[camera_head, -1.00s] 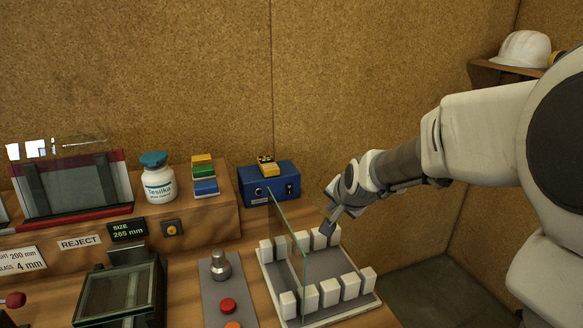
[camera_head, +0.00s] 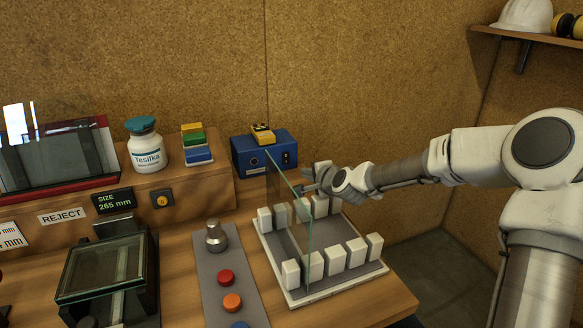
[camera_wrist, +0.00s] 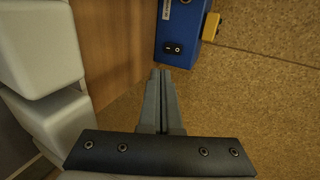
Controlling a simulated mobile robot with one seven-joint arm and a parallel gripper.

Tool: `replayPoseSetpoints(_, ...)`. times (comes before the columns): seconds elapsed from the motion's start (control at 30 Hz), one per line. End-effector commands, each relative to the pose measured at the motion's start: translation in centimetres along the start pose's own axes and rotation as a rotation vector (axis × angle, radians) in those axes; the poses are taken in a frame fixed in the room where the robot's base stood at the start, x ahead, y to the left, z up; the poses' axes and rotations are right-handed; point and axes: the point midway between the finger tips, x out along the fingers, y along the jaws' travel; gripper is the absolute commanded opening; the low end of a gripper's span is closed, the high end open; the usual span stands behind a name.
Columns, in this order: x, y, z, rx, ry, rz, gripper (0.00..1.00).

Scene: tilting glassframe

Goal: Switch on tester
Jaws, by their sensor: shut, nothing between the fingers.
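The tester looks to be the blue box (camera_head: 262,150) at the back of the bench, with a yellow piece (camera_head: 263,134) on its top. A small black rocker switch (camera_head: 286,158) sits at the right of its front face. The wrist view shows the blue box (camera_wrist: 178,22) at the top and the switch (camera_wrist: 173,48) close ahead of my fingers. My gripper (camera_wrist: 160,74) is shut and empty, its fingertips just short of the switch in that view and apparently apart from it. In the head view my gripper (camera_head: 304,188) is in front of the box, low and right, near the glass pane.
An upright glass pane (camera_head: 296,210) stands in a white rack (camera_head: 325,281) with several white blocks, close to my gripper. A white bottle (camera_head: 146,146) and stacked coloured blocks (camera_head: 196,144) stand left of the box. A button panel (camera_head: 226,290) lies left of the rack.

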Motion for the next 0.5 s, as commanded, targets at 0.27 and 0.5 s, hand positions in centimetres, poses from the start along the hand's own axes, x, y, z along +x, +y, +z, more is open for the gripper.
replayPoseSetpoints(0.27,0.12,-0.08,-0.09,0.011,0.001,-0.007,0.0)
replayPoseSetpoints(0.5,0.62,-0.05,-0.04,0.01,0.0,-0.007,0.0)
